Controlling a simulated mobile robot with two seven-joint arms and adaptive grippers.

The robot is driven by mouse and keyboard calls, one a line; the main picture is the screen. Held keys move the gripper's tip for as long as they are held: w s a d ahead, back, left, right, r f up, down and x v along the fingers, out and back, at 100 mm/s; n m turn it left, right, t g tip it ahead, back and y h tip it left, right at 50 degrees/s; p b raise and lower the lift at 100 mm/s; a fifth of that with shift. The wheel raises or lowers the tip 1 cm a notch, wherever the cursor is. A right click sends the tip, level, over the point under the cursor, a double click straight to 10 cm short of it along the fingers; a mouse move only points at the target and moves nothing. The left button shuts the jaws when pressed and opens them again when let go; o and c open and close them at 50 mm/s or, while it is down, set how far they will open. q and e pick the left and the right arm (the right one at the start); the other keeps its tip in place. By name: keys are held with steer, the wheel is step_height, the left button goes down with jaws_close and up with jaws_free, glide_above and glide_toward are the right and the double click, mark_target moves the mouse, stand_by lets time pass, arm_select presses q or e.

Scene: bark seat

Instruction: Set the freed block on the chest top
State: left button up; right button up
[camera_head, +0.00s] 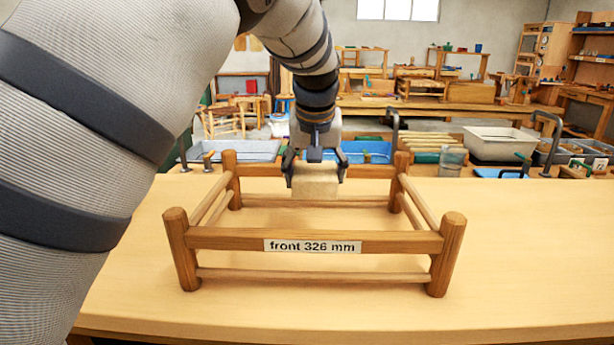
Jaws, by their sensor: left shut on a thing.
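My left gripper (316,165) comes down from above, over the middle of a wooden frame (220,238) on the light wood surface (520,260). It is shut on a pale block (315,181), with a finger on each side of it. The block is at about the height of the frame's upper rails. I cannot tell whether its underside touches anything. The frame has posts at its corners, upper and lower rails, and a front label reading "front 326 mm". My right gripper is not in view.
The surface is clear to the right of the frame and in front of it. Behind its far edge are a blue bin (357,152), a light grey bin (498,144) and dark curved handles. Shelves and workbenches stand further back. My left arm covers the left side.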

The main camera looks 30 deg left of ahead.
arm_select(q)
steer(key=shift+s+a+f, duration=0.1)
steer(key=shift+s, duration=0.4)
steer(key=shift+r, duration=0.2)
steer(key=shift+w+d+f, duration=0.25)
steer(key=shift+w+f, duration=0.1)
steer(key=shift+s+a+f, duration=0.1)
steer(key=shift+s+f, duration=0.05)
steer(key=shift+f, duration=0.1)
steer(key=shift+f, duration=0.1)
steer(key=o, duration=1.5)
steer(key=shift+c, duration=0.2)
